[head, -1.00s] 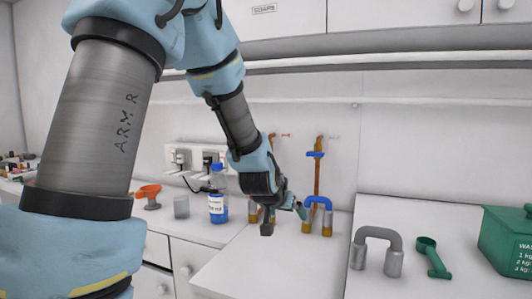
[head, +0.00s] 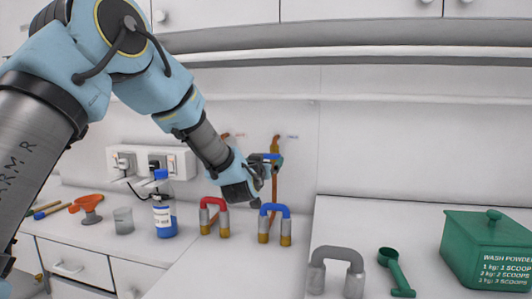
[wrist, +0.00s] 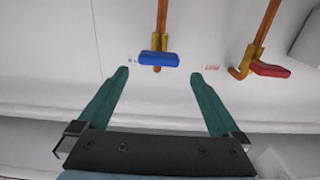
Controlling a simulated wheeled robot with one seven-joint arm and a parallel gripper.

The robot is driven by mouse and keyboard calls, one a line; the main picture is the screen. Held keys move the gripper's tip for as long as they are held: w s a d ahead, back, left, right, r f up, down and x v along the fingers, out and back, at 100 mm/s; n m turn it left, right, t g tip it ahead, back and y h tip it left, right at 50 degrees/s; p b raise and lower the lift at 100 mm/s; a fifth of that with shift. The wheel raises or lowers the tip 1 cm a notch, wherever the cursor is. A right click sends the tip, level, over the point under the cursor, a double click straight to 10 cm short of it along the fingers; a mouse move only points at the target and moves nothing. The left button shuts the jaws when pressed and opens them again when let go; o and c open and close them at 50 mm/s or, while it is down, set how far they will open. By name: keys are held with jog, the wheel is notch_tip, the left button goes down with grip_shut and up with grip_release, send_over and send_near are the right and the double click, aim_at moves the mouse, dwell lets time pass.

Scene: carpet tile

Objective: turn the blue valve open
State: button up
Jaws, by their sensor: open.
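The blue valve (head: 265,156) has a blue handle on a copper pipe on the back wall. In the wrist view its handle (wrist: 159,60) lies crosswise to the pipe, just beyond my fingertips and between their lines. My gripper (head: 271,166) is at the valve in the head view and partly covers it. In the wrist view my gripper (wrist: 159,75) is open, its two green fingers spread wide with nothing between them. I cannot tell whether a finger touches the handle.
A red-handled valve (wrist: 269,69) is to the right in the wrist view. A bottle (head: 164,208) stands left.

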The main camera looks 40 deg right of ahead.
aim_at(270, 157)
jog(key=p+x, duration=0.2)
jog(key=x, duration=0.3)
jog(key=shift+w+d, duration=0.1)
jog(key=shift+d, duration=0.25)
jog(key=c, duration=1.2)
